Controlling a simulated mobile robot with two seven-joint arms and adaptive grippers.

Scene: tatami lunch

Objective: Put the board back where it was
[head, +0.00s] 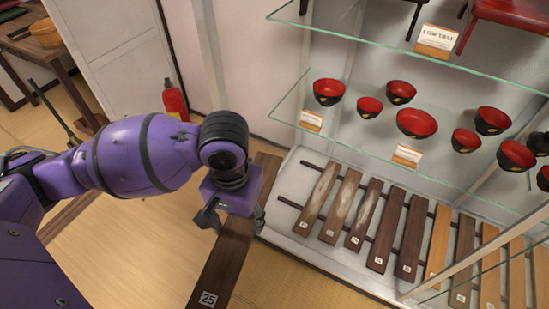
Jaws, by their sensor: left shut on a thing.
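My left gripper (236,211) is shut on a long dark brown board (222,268) marked 25. The board hangs tilted in front of the display case, its numbered end low and its other end up behind the gripper. A row of similar numbered boards lies inside the case across two dark rails, among them a worn grey-brown board (315,200) at the left end and a light board (438,243) further right. The rails (289,202) show a short bare stretch left of the first board. My right gripper is not in view.
Glass shelves above the boards hold red-and-black bowls (416,123), small label cards (408,156) and a low tray (512,14). A glass edge and metal frame (480,258) cross the right side. A red fire extinguisher (175,101) stands behind my left arm.

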